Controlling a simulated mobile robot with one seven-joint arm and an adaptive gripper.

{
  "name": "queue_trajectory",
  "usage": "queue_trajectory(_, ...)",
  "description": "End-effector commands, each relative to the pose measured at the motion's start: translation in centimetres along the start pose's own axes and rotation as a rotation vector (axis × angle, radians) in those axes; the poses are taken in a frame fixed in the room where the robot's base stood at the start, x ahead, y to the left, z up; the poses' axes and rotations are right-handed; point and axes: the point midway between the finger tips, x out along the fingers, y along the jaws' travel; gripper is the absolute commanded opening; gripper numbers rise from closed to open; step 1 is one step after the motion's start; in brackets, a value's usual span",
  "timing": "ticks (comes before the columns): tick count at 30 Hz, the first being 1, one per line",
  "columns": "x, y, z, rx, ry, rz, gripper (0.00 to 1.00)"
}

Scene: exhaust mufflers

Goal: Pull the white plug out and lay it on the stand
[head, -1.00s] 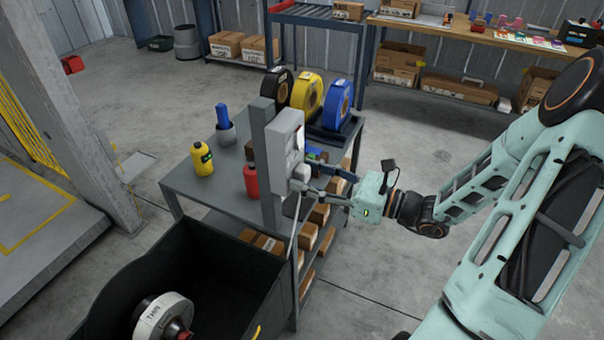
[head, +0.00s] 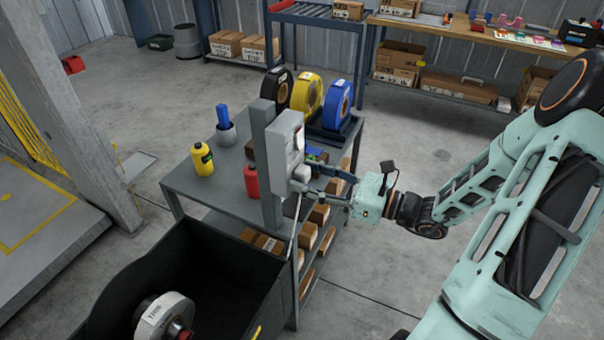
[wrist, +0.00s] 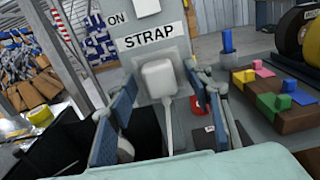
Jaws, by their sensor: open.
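The white plug (wrist: 160,78) sits in the front of the grey panel (wrist: 150,20), below the label "STRAP", and a white cable (wrist: 169,132) hangs from it. In the head view the plug (head: 301,173) is small and partly hidden by my fingers. My gripper (wrist: 160,90) is open, with one blue-padded finger on each side of the plug; it also shows at the panel in the head view (head: 318,183). I cannot tell whether either finger touches the plug. The grey shelved table (head: 215,196) behind the panel may be the stand.
A yellow bottle (head: 203,160), a red bottle (head: 251,180) and tape rolls (head: 308,92) stand on the table. A brown block with coloured pegs (wrist: 265,95) lies right of the panel. A black bin (head: 225,262) stands in front. The tabletop's left part has bare room.

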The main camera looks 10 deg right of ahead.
Motion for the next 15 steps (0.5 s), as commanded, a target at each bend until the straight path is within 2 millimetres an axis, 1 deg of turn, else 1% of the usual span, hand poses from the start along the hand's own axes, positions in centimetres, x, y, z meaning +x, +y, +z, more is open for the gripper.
queue_trajectory(6,0.01,0.00,0.00,0.000,0.000,0.000,0.46)
queue_trajectory(8,0.01,0.00,0.00,-0.001,0.000,0.000,0.41)
queue_trajectory(15,0.02,0.00,0.01,-0.001,0.000,0.000,0.14)
